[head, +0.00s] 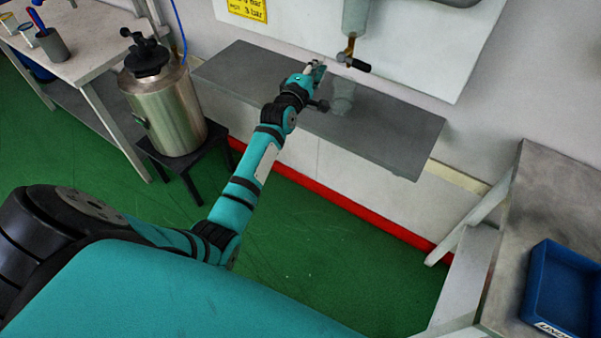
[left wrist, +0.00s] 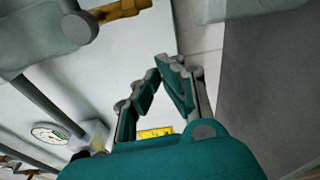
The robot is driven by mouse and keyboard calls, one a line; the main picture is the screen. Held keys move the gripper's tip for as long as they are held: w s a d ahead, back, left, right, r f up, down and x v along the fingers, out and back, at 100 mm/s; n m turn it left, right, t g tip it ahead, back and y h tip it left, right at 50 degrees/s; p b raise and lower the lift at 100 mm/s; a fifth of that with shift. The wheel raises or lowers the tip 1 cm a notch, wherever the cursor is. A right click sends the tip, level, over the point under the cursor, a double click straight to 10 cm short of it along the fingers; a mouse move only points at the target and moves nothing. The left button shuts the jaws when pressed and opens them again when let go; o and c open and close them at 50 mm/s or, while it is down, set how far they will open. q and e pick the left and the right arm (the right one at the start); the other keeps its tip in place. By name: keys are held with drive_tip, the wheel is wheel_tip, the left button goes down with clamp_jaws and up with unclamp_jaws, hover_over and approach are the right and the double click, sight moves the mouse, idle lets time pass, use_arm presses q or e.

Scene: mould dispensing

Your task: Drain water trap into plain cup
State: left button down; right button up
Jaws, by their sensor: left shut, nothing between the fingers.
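The water trap (head: 356,16) is a clear bowl at the top of the head view. Its brass drain valve (head: 350,47) has a black lever (head: 355,64) pointing right. In the left wrist view the brass valve (left wrist: 122,10) and grey lever (left wrist: 76,26) are at the top left. The plain cup (head: 342,100), clear and upright, stands on the grey shelf below the valve, partly overlapped by my wrist. My left gripper (head: 320,68) is shut and empty, left of the valve and apart from it. Its fingers (left wrist: 162,72) show in the left wrist view. My right gripper is out of view.
The grey shelf (head: 400,130) is clear to the right. A steel pressure vessel (head: 168,108) stands on a black stool at left, near a workbench (head: 88,50). A blue bin (head: 565,285) sits on the right bench. A yellow sign (head: 247,8) is on the wall panel.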

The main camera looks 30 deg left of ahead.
use_arm(q)
drive_tip(key=s+f, duration=0.1)
drive_tip(key=s, duration=0.9)
drive_tip(key=d+f+m+g, duration=0.1)
drive_tip(key=f, duration=0.3)
drive_tip(key=d+f+m+g, duration=0.1)
drive_tip(key=f, duration=0.3)
drive_tip(key=s+d+f+m+g, duration=0.1)
drive_tip(key=f, duration=0.4)
drive_tip(key=shift+f+m+h, duration=0.1)
drive_tip(key=shift+m+h, duration=0.2)
drive_tip(key=shift+h, duration=0.1)
drive_tip(key=s+d+f+m+g, duration=0.1)
drive_tip(key=s+f, duration=0.1)
drive_tip(key=f, duration=0.3)
drive_tip(key=s+d+f+m+g, duration=0.1)
drive_tip(key=s+f+m, duration=0.1)
drive_tip(key=f, duration=0.4)
drive_tip(key=shift+s+d+f+g, duration=0.25)
drive_tip(key=shift+d+g, duration=0.05)
drive_tip(key=shift+h, duration=0.3)
